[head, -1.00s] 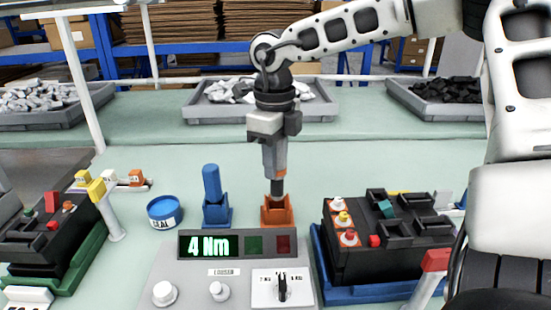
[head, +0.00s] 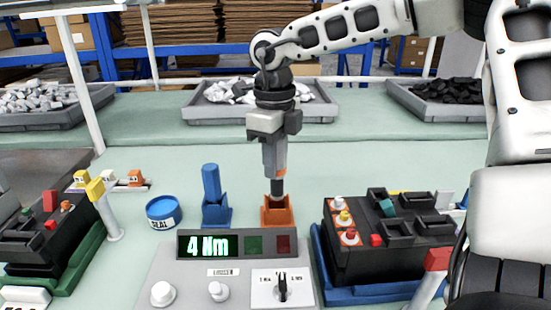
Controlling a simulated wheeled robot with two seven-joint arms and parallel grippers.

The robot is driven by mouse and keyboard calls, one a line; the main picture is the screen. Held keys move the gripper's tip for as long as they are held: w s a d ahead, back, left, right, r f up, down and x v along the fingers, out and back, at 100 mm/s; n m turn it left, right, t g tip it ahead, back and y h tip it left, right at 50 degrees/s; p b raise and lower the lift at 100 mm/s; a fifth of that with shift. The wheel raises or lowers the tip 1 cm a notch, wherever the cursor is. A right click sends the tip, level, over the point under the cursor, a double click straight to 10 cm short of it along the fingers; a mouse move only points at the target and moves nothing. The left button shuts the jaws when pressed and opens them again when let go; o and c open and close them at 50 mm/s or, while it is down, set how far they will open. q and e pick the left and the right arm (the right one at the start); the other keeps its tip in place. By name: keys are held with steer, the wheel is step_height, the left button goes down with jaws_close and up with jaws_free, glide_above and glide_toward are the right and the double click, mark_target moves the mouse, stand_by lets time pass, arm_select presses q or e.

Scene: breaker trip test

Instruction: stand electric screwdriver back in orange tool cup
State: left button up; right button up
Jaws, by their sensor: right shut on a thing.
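The orange tool cup (head: 276,213) stands on the bench behind the grey control box. The electric screwdriver (head: 273,165), grey with a dark lower end and an orange mark, is upright over it. Its dark lower end (head: 276,188) is at the cup's mouth; how deep it sits is hidden by the cup's wall. My right gripper (head: 274,130) points down and is shut on the top of the screwdriver. My left gripper is not in view.
A blue tool (head: 211,181) stands in a blue cup (head: 216,215) close to the left. A SEAL tin (head: 163,212) is farther left. The control box (head: 222,273) reads 4 Nm. A black breaker unit (head: 385,235) in a blue tray is to the right. Part trays (head: 258,113) stand behind.

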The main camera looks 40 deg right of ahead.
mark_target(275, 182)
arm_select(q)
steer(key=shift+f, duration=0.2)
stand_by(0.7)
